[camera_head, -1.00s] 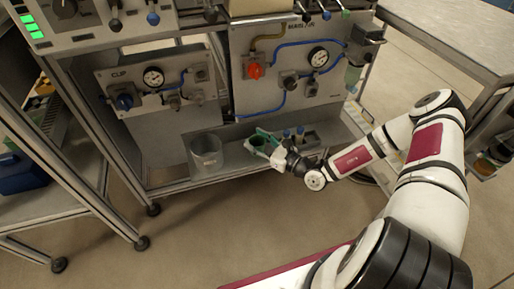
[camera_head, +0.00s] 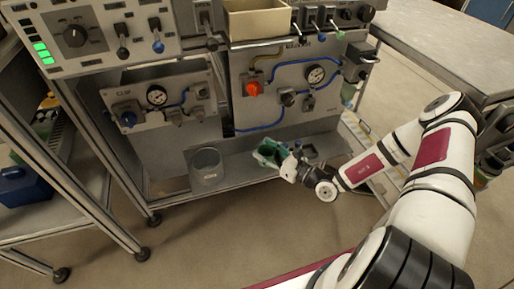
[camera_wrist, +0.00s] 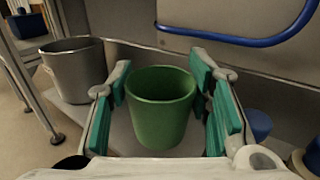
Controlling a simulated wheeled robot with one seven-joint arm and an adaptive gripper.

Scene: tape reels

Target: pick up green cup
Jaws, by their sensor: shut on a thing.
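The green cup (camera_wrist: 162,112) stands upright between the teal finger pads of my gripper (camera_wrist: 165,95) in the wrist view. My gripper is shut on it, one pad on each side. In the head view my gripper (camera_head: 268,153) is over the lower shelf of the test bench, and the green cup (camera_head: 267,158) is small and partly hidden by the fingers. I cannot tell whether the cup's base touches the shelf.
A grey metal bucket (camera_wrist: 76,66) stands left of the cup, also seen in the head view (camera_head: 206,168). A blue object (camera_wrist: 258,124) is at the right. A panel with a blue hose (camera_wrist: 240,38) rises behind. A beige box (camera_head: 257,19) sits above.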

